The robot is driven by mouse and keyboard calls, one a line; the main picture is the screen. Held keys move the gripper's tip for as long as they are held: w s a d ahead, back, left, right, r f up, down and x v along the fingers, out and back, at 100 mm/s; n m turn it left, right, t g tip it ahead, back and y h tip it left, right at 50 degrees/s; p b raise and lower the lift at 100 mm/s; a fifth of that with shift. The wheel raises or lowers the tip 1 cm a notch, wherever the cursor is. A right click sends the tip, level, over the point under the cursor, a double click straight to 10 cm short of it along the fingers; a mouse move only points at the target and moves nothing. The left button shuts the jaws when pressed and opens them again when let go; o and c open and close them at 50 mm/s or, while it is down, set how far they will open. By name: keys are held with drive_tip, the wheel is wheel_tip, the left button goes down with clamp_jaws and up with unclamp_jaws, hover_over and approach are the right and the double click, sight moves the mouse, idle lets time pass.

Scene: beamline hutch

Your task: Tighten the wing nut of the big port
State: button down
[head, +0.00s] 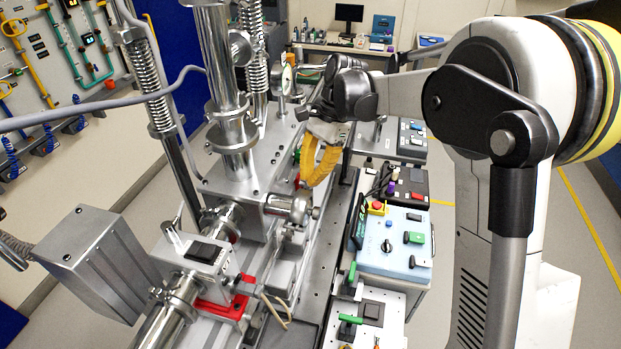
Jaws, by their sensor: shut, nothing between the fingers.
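I cannot make out a wing nut clearly at this size.
A blue control box (394,245) stands right of the bench. A grey box (95,262) is at lower left. A grey cable crosses the upper left.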

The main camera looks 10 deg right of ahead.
idle(0.3)
drive_tip(key=c, duration=1.9)
unclamp_jaws()
drive_tip(key=shift+c, duration=0.2)
drive_tip(key=v, duration=1.2)
drive_tip(key=s+d+f+n+t+h+b, duration=0.1)
drive_tip(key=s+d+f+n+t+b, duration=0.1)
drive_tip(key=s+f+b, duration=0.4)
drive_tip(key=s+d+f+n+t+h+b, duration=0.1)
drive_tip(key=s+d+f+n+t+b, duration=0.2)
drive_tip(key=s+f, duration=0.7)
drive_tip(key=s+d+f+n+t+h+b, duration=0.1)
drive_tip(key=s+d+f+n+t+b, duration=0.1)
drive_tip(key=s+f+n+t+b, duration=0.2)
drive_tip(key=s+f+n+b, duration=0.2)
drive_tip(key=s+f+b, duration=0.2)
drive_tip(key=f+b, duration=0.1)
drive_tip(key=shift+d+h+b, duration=0.2)
drive_tip(key=shift+h+b, duration=0.1)
drive_tip(key=shift+b, duration=0.05)
